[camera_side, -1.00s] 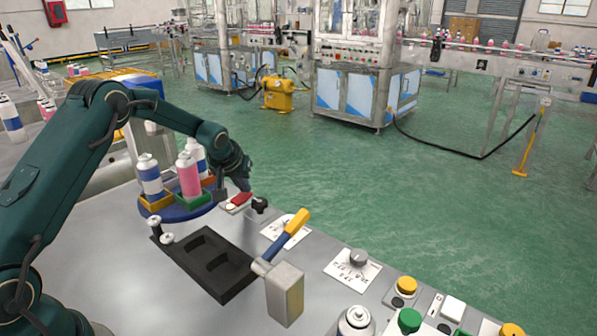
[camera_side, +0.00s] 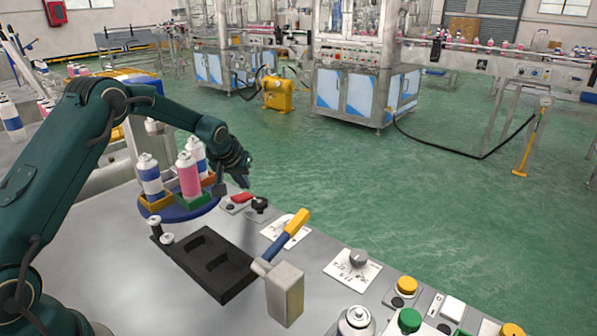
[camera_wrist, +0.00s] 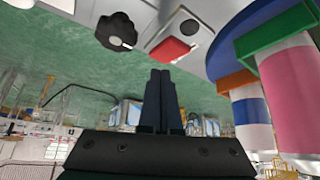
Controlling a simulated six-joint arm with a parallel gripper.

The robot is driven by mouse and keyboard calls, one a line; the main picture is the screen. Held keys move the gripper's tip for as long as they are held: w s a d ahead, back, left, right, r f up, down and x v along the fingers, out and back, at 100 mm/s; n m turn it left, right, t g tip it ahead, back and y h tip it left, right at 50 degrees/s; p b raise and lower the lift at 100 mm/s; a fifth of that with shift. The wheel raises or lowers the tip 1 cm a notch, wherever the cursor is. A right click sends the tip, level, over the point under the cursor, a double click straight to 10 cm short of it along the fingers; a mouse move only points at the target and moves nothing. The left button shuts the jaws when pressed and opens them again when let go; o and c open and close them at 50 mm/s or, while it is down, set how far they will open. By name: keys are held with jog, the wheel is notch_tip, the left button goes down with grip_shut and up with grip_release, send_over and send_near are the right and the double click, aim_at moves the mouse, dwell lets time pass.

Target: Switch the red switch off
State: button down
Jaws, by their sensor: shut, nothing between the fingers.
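The red switch (camera_side: 241,197) is a small red rocker on a pale plate at the far edge of the grey table, beside the blue turntable. In the wrist view the red switch (camera_wrist: 170,50) lies just ahead of the fingertips, on its pale plate (camera_wrist: 190,26). My gripper (camera_side: 243,186) is shut and empty, above and slightly behind the switch in the side view. In the wrist view my gripper (camera_wrist: 160,73) has its two fingers together, their tips close to the red part. I cannot tell whether they touch it.
A black knob (camera_side: 259,204) stands just right of the switch. The blue turntable (camera_side: 180,212) with several spray cans in coloured holders is close on the left. A lever with a yellow handle (camera_side: 297,217) and a black tray (camera_side: 205,262) stand nearer the camera.

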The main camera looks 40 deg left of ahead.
notch_tip(320, 180, up, 8)
jog(key=shift+r, duration=0.25)
dwell(0.7)
notch_tip(320, 180, up, 8)
jog(key=t, duration=0.2)
send_over(246, 197)
jog(key=s+d, duration=0.1)
jog(key=d, duration=0.3)
jog(key=s+d+r+m+h, duration=0.1)
jog(key=s+d+r+m, duration=0.3)
jog(key=s+d, duration=0.5)
jog(key=s+d+f+m+g+h, duration=0.1)
jog(key=s+f, duration=0.3)
jog(key=s, duration=0.5)
jog(key=s+d+f+m+g+h, duration=0.1)
jog(key=s+d+f, duration=0.3)
jog(key=s, duration=0.6)
jog(key=shift+s+f, duration=0.15)
jog(key=shift+f, duration=0.25)
